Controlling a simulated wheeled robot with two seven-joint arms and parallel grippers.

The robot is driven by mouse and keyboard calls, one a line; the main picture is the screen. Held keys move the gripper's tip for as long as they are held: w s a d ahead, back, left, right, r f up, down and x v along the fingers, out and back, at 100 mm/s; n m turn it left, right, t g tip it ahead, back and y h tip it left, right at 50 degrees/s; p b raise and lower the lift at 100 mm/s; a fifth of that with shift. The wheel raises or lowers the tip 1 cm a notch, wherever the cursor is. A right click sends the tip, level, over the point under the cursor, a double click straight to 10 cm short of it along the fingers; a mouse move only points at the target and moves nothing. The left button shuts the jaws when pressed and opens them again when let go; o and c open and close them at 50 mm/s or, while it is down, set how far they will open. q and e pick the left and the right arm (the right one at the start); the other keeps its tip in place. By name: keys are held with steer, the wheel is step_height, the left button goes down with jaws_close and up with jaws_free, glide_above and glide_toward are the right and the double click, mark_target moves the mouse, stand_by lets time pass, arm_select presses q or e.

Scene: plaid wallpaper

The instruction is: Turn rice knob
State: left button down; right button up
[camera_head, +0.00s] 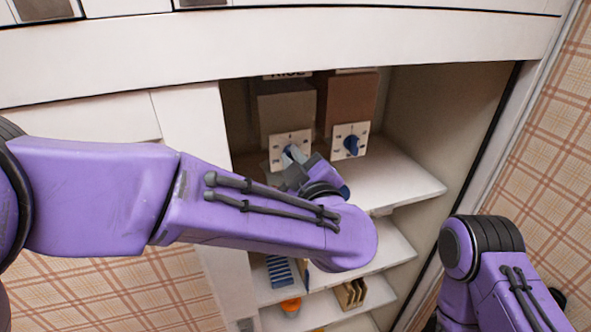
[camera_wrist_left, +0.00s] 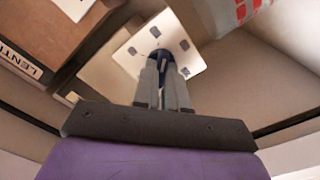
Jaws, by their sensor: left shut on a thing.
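The rice dispenser (camera_head: 287,108) is a grey-brown box in the cabinet, with a partly cut-off RICE label on top. Its white dial plate (camera_head: 277,141) carries a blue knob, mostly hidden behind my gripper in the head view. My left gripper (camera_head: 293,158) reaches up to this plate from the front. In the left wrist view, its two grey fingers (camera_wrist_left: 162,72) are shut on the dark blue knob (camera_wrist_left: 159,54), in front of the white dial plate (camera_wrist_left: 183,43). My right arm shows at the lower right of the head view; its gripper is out of sight.
A reddish-brown dispenser (camera_head: 349,98) with its own blue knob (camera_head: 352,145) stands close on the right. A box labelled LENTI... (camera_wrist_left: 22,62) shows in the left wrist view. Lower shelves hold a blue striped item (camera_head: 279,270), an orange-lidded jar (camera_head: 291,306) and a wooden rack (camera_head: 351,294).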

arm_select(q)
steer(key=n+b, duration=1.8)
steer(key=b, duration=0.1)
steer(key=n+b, duration=0.9)
steer(key=shift+f+b, duration=0.25)
steer(key=shift+b, duration=0.1)
steer(key=shift+r+n, duration=0.15)
steer(key=shift+n, duration=0.25)
steer(key=c, duration=1.2)
jaws_free()
steer(key=shift+c, duration=0.2)
steer(key=shift+o, duration=0.3)
steer(key=shift+w, duration=0.1)
steer(key=shift+f, duration=0.2)
steer(key=b+v, duration=0.1)
steer(key=v, duration=0.9)
